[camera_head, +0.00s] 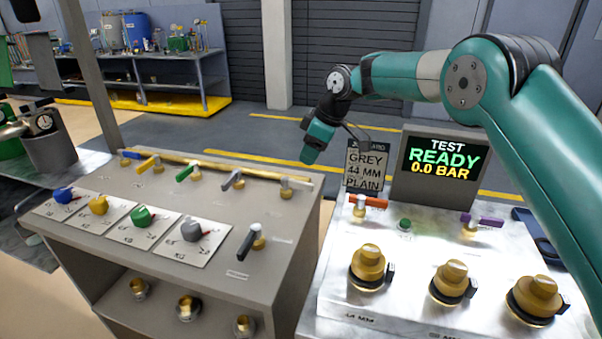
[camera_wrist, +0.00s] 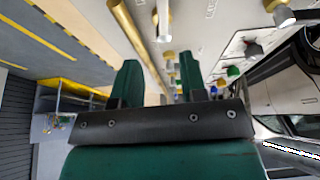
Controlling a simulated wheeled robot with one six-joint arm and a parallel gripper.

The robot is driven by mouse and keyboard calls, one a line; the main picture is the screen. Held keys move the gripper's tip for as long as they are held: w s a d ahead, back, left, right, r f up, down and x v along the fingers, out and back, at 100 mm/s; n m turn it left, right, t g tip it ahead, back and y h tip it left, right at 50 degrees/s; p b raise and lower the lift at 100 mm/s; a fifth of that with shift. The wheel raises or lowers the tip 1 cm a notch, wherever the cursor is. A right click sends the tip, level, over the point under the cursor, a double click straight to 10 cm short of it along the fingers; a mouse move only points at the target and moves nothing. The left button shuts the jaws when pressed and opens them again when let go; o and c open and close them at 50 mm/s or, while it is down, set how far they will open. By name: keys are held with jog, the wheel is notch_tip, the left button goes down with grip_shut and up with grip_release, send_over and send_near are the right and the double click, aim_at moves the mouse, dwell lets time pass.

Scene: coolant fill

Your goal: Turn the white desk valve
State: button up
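The white desk valve (camera_head: 297,184) has a pale handle on a brass body, at the right end of the brass pipe on the grey desk in the head view. In the wrist view a pale handle (camera_wrist: 163,18) on a brass stem shows near the top edge, apart from my fingers; it appears to be the white valve. My gripper (camera_head: 309,159) is above the desk's back right corner, close to the white valve in the picture. In the wrist view my gripper (camera_wrist: 160,62) has its two green fingers apart, with nothing held between them.
Grey (camera_head: 234,180), green (camera_head: 188,172), yellow (camera_head: 148,163) and blue (camera_head: 130,155) valves line the pipe (camera_head: 225,169) to the left. A black-handled valve (camera_head: 250,241) stands nearer the front. A sign (camera_head: 366,167) and lit screen (camera_head: 443,159) stand to the right.

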jog(key=w+v, duration=0.1)
jog(key=v, duration=0.7)
jog(key=shift+s+r+p, duration=0.3)
jog(key=shift+s+r, duration=0.1)
jog(key=shift+s, duration=0.05)
